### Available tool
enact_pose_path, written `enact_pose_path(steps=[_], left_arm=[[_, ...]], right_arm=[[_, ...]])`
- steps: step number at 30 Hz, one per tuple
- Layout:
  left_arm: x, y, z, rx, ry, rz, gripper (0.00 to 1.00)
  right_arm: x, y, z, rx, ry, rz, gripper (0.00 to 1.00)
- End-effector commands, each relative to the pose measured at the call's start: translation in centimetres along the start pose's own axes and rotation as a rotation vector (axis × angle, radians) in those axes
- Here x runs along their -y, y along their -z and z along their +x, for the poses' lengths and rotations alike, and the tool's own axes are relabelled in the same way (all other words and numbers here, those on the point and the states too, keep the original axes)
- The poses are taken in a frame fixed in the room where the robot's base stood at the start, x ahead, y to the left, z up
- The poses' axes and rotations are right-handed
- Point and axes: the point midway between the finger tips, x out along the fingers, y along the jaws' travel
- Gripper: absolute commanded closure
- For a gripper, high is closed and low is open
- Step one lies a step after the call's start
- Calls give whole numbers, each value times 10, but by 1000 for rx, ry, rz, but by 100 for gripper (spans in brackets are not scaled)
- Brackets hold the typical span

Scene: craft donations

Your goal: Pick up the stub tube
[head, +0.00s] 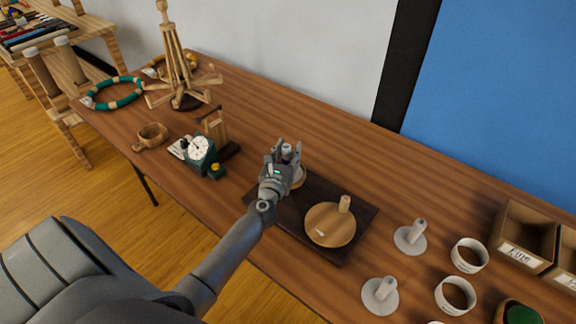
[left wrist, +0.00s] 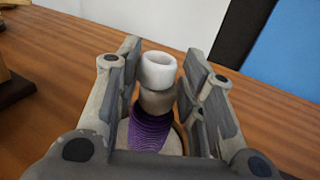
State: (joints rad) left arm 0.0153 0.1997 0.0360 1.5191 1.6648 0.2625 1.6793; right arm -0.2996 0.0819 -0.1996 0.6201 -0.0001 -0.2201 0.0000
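The stub tube (left wrist: 155,100) stands upright between the fingers of my left gripper (left wrist: 160,85) in the left wrist view. It has a white ring on top, a greyish-tan section below and purple winding lower down. A pale round base shows under it. The fingers are on both sides of the tube, with visible gaps, so the gripper is open around it. In the head view my left gripper (head: 283,152) is over the far left end of the dark tray (head: 283,212), and only the tube's pale top (head: 287,149) shows clearly. My right gripper is not in view.
A round wooden disc with a peg (head: 330,225) is on the tray's near right part. White peg stands (head: 410,239) and white cups (head: 468,256) are to the right, with labelled boxes (head: 524,232) behind. The table behind the tray is clear.

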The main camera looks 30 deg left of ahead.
Motion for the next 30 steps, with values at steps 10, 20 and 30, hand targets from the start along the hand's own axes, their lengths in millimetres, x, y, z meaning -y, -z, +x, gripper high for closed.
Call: enact_pose_path(steps=[10, 20, 30], left_arm=[[0, 0, 0, 0, 0, 0, 91], [0, -7, 0, 0, 0, -1, 91], [-5, -42, -4, -1, -1, -1, 91]], right_arm=[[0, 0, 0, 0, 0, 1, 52], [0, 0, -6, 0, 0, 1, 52], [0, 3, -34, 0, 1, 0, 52]])
